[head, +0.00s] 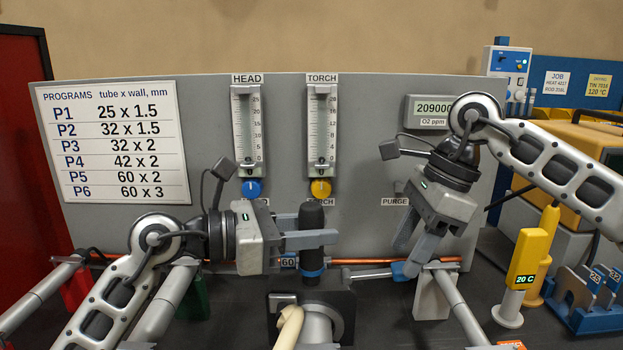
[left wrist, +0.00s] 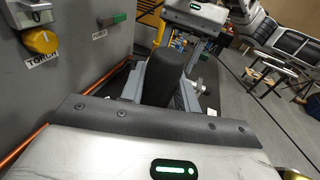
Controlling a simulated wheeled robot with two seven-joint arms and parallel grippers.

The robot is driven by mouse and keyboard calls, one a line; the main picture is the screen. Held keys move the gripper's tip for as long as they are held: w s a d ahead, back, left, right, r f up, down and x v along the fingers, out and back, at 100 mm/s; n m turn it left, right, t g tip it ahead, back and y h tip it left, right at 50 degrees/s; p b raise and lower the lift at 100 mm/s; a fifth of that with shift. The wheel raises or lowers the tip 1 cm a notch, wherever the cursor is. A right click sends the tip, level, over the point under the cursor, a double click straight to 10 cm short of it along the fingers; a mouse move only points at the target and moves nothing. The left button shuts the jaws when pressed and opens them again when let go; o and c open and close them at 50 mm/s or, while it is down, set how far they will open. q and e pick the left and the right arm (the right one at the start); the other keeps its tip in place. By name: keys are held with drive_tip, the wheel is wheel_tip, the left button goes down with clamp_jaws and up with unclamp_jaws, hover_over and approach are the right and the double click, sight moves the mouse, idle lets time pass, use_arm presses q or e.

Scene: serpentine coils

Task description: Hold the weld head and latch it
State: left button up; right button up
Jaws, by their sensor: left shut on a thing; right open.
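The weld head (head: 328,312) is a dark grey block on a copper tube, with an upright black handle (head: 311,218) and a blue ring below it. My left gripper (head: 312,240) is shut on the handle; in the left wrist view the handle (left wrist: 163,78) stands between its fingers. A silver lever with a blue end (head: 399,272) sticks out right of the head, roughly level with the tube. My right gripper (head: 408,262) is open and points down at the blue end. I cannot tell whether its fingers touch it. It also shows in the left wrist view (left wrist: 195,16).
A grey panel (head: 290,110) stands behind, with HEAD and TORCH flow meters, a blue knob (head: 252,188), a yellow knob (head: 320,187) and an oxygen display (head: 430,112). Clamp stands support the copper tube (head: 370,261). A yellow probe (head: 524,262) and blue rack (head: 588,300) stand at right.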

use_arm(q)
drive_tip(key=shift+f, duration=0.1)
use_arm(e)
drive_tip(key=shift+r, duration=0.55)
use_arm(q)
drive_tip(key=o, duration=1.1)
drive_tip(key=shift+c, duration=0.2)
drive_tip(key=shift+f, duration=0.2)
drive_tip(key=shift+c, duration=0.3)
drive_tip(key=shift+r, duration=0.1)
drive_tip(key=shift+a, duration=0.1)
use_arm(e)
drive_tip(key=shift+f, duration=0.1)
